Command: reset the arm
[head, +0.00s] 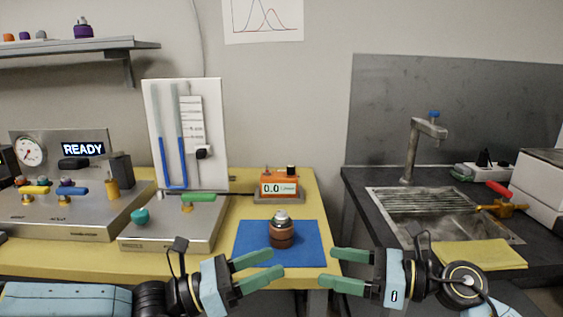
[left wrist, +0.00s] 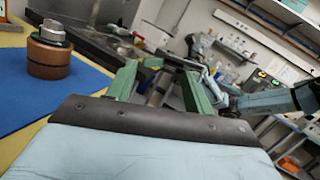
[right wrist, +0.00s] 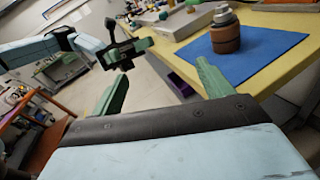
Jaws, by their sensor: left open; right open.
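My left gripper (head: 261,272) has green fingers spread apart and empty, just in front of the yellow table's edge. My right gripper (head: 348,269) faces it from the right, also open and empty. Its fingers also show apart in the right wrist view (right wrist: 158,88), and the left fingers in the left wrist view (left wrist: 160,85). A brown cylinder with a metallic top (head: 281,233) stands upright on a blue mat (head: 310,252) behind the two grippers. It touches neither gripper. It also shows in the left wrist view (left wrist: 49,57) and the right wrist view (right wrist: 225,38).
An orange meter reading 0.0 (head: 279,188) sits behind the mat. A manometer panel (head: 158,130) and a console showing READY (head: 60,210) stand left. A sink (head: 400,229) with a tap and a yellow cloth (head: 470,255) are on the dark counter. A gap separates table and counter.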

